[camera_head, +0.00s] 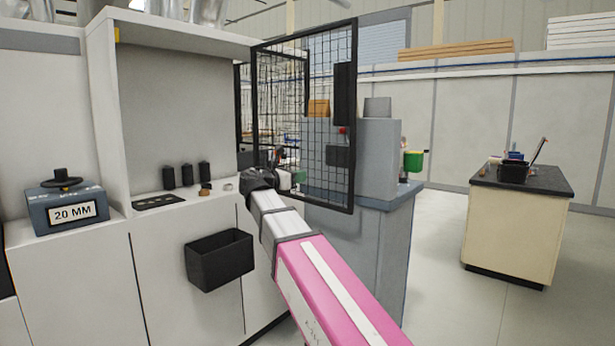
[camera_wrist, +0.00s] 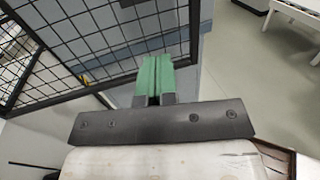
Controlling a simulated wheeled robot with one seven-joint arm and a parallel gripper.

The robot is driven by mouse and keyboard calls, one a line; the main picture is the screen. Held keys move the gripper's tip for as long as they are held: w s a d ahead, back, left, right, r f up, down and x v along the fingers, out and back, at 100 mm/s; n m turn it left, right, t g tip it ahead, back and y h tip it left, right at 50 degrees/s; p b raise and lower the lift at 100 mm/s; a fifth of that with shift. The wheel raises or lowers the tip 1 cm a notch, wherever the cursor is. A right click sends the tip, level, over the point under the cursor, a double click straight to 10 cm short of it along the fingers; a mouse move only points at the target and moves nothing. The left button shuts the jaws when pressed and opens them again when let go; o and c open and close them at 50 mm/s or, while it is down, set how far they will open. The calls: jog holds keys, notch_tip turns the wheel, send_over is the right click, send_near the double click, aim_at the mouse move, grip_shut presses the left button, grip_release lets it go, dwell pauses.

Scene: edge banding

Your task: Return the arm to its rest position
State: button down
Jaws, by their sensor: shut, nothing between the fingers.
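My arm, pink and grey, reaches from the bottom of the head view toward the machine's recess, and its dark end (camera_head: 258,178) is beside the black mesh guard. The fingers are too small to make out there. In the wrist view my gripper (camera_wrist: 154,78) shows its green fingers pressed together, with nothing between them. The fingers point toward the black mesh guard (camera_wrist: 100,45) and the grey-blue cabinet behind it. I cannot tell whether the fingers touch the guard.
The mesh guard (camera_head: 325,120) stands close to my gripper. A black bin (camera_head: 219,262) hangs on the white machine front.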

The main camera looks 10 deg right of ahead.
jog(key=s+d+f+m+g+y, duration=0.1)
jog(key=s+d+f+m+y, duration=0.15)
jog(key=f, duration=0.85)
jog(key=s+d+f+m+g+y, duration=0.1)
jog(key=d+f+m+g+y, duration=0.2)
jog(key=f, duration=0.7)
jog(key=s+d+f+m+y, duration=0.2)
jog(key=f+m, duration=0.2)
jog(key=f, duration=0.7)
jog(key=s+f+m+g+y, duration=0.2)
jog(key=s+f+m+y, duration=0.2)
jog(key=s+f+m, duration=0.3)
jog(key=s+f+m+g+y, duration=0.2)
jog(key=s+f+m+y, duration=0.2)
jog(key=f, duration=1)
jog(key=s+m, duration=0.3)
jog(key=shift+d+f, duration=0.3)
jog(key=shift+d, duration=0.05)
jog(key=shift+s+y, duration=0.1)
jog(key=shift+y, duration=0.15)
